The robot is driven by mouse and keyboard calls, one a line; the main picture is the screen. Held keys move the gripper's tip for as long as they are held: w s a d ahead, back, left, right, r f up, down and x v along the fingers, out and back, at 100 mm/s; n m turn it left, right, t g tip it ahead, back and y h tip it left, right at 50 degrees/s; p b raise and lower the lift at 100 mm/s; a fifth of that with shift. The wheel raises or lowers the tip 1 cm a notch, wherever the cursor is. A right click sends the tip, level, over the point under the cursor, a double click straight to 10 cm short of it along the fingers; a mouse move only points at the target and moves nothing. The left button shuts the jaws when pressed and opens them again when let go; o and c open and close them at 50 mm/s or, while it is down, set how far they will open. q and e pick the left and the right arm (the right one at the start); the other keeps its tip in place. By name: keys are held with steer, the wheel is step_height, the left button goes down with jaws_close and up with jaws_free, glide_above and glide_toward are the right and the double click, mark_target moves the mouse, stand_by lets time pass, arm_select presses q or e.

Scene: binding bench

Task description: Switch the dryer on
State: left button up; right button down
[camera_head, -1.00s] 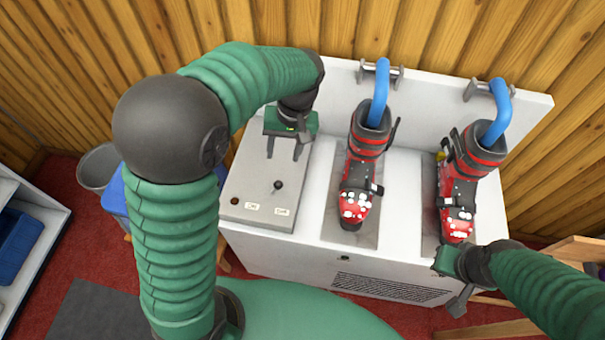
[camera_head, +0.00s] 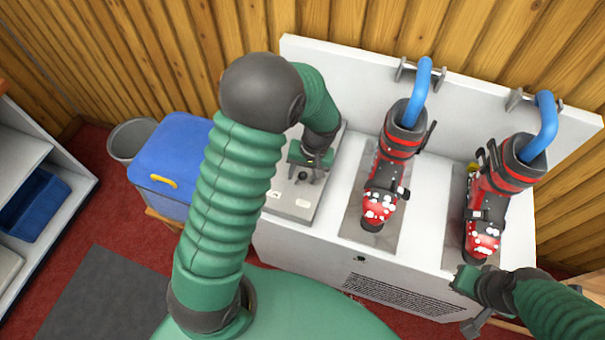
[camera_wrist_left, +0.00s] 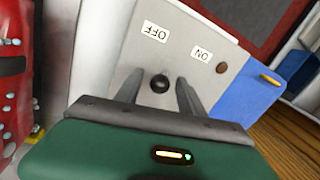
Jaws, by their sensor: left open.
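The dryer (camera_head: 330,258) is a white cabinet with a grey control panel (camera_head: 290,207) at its left end. The panel carries a black-knobbed lever (camera_wrist_left: 160,83), an OFF label (camera_wrist_left: 155,32), an ON label (camera_wrist_left: 203,55) and a dark red lamp (camera_wrist_left: 222,68). My left gripper (camera_head: 308,180) is open over the panel. In the left wrist view its fingers (camera_wrist_left: 160,92) stand on either side of the knob, with gaps visible. I cannot tell which way the lever leans. My right gripper (camera_head: 470,300) is at the dryer's front right; its jaw state is unclear.
Two red and black boots (camera_head: 385,185) (camera_head: 490,205) stand on the dryer beneath blue pipes (camera_head: 423,80) (camera_head: 545,125). A blue box (camera_head: 175,155) and a grey bin (camera_head: 130,140) stand left of it. A shelf unit (camera_head: 60,225) is at far left.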

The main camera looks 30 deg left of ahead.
arm_select(q)
steer(key=shift+d, duration=0.25)
steer(key=shift+r, duration=0.1)
steer(key=shift+c, duration=0.6)
steer(key=shift+a, duration=0.2)
jaws_close()
